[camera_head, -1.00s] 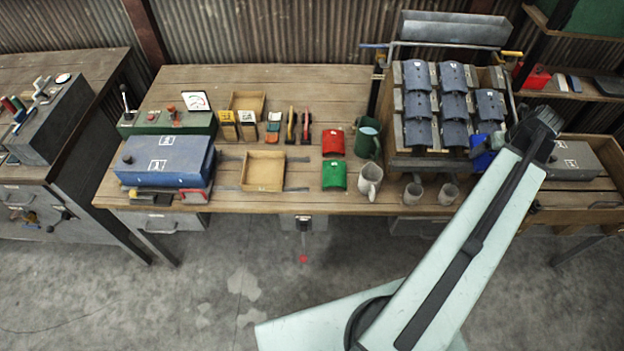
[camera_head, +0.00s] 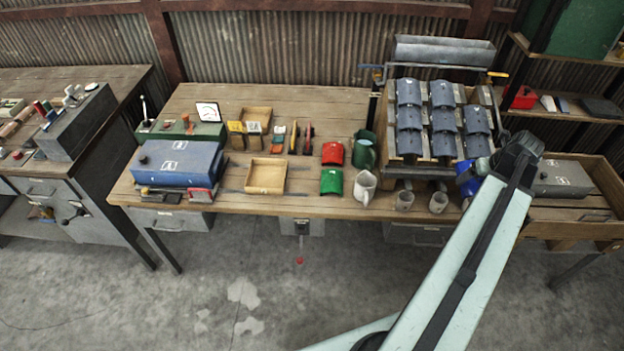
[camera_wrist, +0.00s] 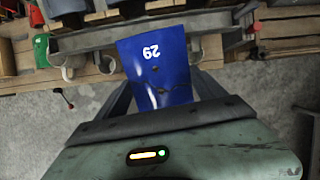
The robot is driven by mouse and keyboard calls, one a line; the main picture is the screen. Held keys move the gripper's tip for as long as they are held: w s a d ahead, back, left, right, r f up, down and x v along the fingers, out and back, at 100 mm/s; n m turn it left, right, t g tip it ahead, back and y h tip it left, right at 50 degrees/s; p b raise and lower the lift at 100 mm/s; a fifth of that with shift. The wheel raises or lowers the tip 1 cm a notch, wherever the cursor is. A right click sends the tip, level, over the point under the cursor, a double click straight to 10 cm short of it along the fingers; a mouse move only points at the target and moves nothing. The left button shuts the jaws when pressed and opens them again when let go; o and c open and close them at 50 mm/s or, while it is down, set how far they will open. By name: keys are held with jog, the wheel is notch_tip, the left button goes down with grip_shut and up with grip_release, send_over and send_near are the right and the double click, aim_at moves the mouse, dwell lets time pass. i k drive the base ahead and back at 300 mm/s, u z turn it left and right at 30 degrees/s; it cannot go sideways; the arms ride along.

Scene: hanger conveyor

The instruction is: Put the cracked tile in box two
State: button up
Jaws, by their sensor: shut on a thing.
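A bright blue curved tile marked 29 (camera_wrist: 158,65) is held between the fingers of my gripper (camera_wrist: 163,88) in the wrist view. Dark marks show on its lower part; I cannot tell for sure if they are cracks. In the head view the blue tile (camera_head: 467,180) shows partly, left of my arm's end and at the lower right of the tile rack (camera_head: 388,125). The gripper's fingers are largely hidden there. Several grey-blue tiles (camera_head: 443,95) hang in rows on the rack. I cannot read which box is box two.
A blue labelled case (camera_head: 177,167) is at left. A grey labelled box (camera_head: 561,180) is at right. Open floor lies in front.

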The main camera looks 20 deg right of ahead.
aim_at(267, 179)
jog(key=u, duration=3.75)
jog(key=k, duration=1.35)
jog(key=z, duration=1.45)
jog(key=i, duration=1)
jog(key=z, duration=0.05)
